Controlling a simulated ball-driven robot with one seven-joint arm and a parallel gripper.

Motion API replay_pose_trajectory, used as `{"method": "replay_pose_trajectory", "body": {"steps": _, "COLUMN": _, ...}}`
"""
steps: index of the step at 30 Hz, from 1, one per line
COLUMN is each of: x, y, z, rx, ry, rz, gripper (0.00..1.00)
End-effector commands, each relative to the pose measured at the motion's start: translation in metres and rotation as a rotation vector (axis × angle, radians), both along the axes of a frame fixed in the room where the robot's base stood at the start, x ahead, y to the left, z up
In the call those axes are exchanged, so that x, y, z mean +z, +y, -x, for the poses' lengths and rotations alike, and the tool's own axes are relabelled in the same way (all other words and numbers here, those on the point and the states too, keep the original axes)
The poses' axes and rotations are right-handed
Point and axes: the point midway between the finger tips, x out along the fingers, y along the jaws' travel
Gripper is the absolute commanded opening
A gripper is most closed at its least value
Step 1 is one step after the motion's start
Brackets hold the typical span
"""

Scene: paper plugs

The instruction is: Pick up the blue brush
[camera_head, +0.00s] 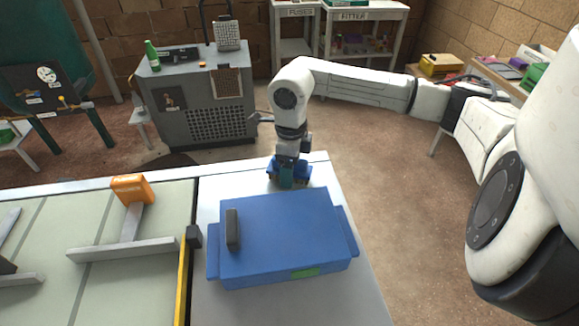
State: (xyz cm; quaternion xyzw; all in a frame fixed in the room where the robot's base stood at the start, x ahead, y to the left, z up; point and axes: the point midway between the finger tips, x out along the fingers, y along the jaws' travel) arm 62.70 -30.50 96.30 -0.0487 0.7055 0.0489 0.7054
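A small blue object, which looks like the blue brush (272,169), is at the far edge of the white table surface, just behind the large blue box. My gripper (288,178) points down right over it. The blue shows on both sides of the dark gripper end, so the gripper is at or touching it. The fingertips are too small and hidden to tell whether they are open or shut on it.
The blue box (285,240) with a dark handle-like piece (232,229) fills the near white table. An orange-topped tool (132,188) lies on the pale green panels to the left. A grey cabinet (200,105) stands behind. The floor to the right is clear.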

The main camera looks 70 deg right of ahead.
Motion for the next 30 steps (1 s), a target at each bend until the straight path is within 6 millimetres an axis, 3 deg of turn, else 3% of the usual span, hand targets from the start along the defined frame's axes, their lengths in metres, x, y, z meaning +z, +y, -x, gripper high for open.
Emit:
{"method": "replay_pose_trajectory", "body": {"steps": 8, "x": -0.0031, "y": -0.0003, "z": 0.0, "rx": 0.0, "ry": 0.0, "rz": 0.001, "gripper": 0.78}}
{"method": "replay_pose_trajectory", "body": {"steps": 27, "x": -0.0032, "y": -0.0001, "z": 0.0001, "rx": 0.0, "ry": 0.001, "rz": 0.0, "gripper": 0.16}}
{"method": "replay_pose_trajectory", "body": {"steps": 30, "x": -0.0032, "y": -0.0001, "z": 0.0001, "rx": 0.0, "ry": 0.001, "rz": 0.0, "gripper": 0.1}}
